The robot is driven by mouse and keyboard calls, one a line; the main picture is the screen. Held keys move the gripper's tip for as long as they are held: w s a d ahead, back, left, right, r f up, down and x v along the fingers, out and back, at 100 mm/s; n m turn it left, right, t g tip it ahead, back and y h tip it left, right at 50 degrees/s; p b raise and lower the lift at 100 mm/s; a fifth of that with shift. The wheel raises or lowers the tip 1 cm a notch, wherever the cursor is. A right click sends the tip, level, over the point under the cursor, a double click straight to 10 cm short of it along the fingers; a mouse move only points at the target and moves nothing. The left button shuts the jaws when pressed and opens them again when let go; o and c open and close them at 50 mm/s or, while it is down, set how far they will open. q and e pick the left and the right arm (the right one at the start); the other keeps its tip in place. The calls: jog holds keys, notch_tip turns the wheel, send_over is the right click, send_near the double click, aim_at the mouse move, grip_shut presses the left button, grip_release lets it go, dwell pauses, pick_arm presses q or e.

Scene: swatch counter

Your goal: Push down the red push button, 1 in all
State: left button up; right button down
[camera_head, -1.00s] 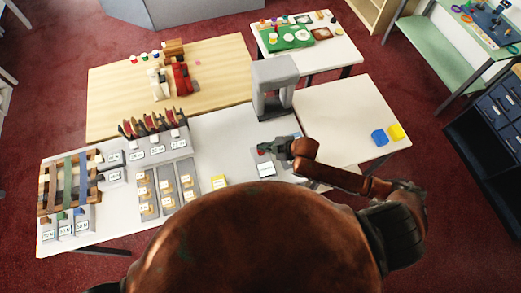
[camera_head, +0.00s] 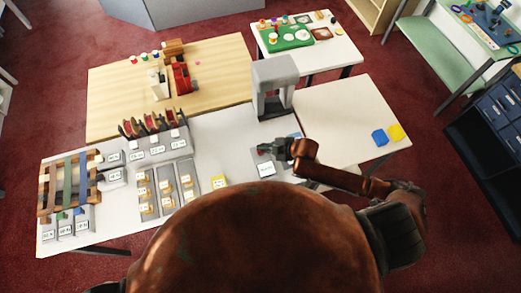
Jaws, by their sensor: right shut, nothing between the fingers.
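The red push button (camera_head: 262,151) shows as a small red patch at the tip of my right gripper, on the white counter in front of the grey arch. The gripper covers much of it. My right gripper (camera_head: 265,149) is shut and empty, its fingertips at or just over the button. I cannot tell whether they touch it or how far down the button is. My left gripper is not in view.
A grey arch (camera_head: 273,75) stands just behind the gripper. A white label card (camera_head: 265,169) lies in front of it.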

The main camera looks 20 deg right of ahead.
jog(key=shift+f+b, duration=0.4)
jog(key=shift+f, duration=0.45)
dwell(0.8)
jog(key=shift+r, duration=0.15)
jog(key=shift+r+p, duration=1.1)
jog(key=shift+p, duration=0.15)
jog(key=shift+r, duration=0.1)
notch_tip(320, 180, up, 5)
jog(key=p, duration=0.5)
